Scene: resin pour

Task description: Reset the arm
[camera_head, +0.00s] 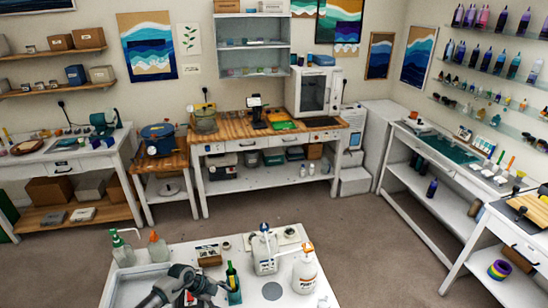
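My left gripper (206,287) is dark grey and low in the view, over the front part of the white table (212,255). It is beside a small teal container (235,296) that holds a dark green bottle (231,274). The fingers are small and overlap the things behind them, so I cannot tell whether they are open or shut. My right gripper is out of view. A white jug with a blue top (264,254) and a white bottle with an orange top (304,272) stand upright to the right of the gripper.
A spray bottle with a green head (123,249) and an orange-topped bottle (158,248) stand at the table's left. A pale tray (125,292) lies in front of them. A round grey disc (272,291) lies at front right. Bare floor (345,235) separates this table from the benches behind.

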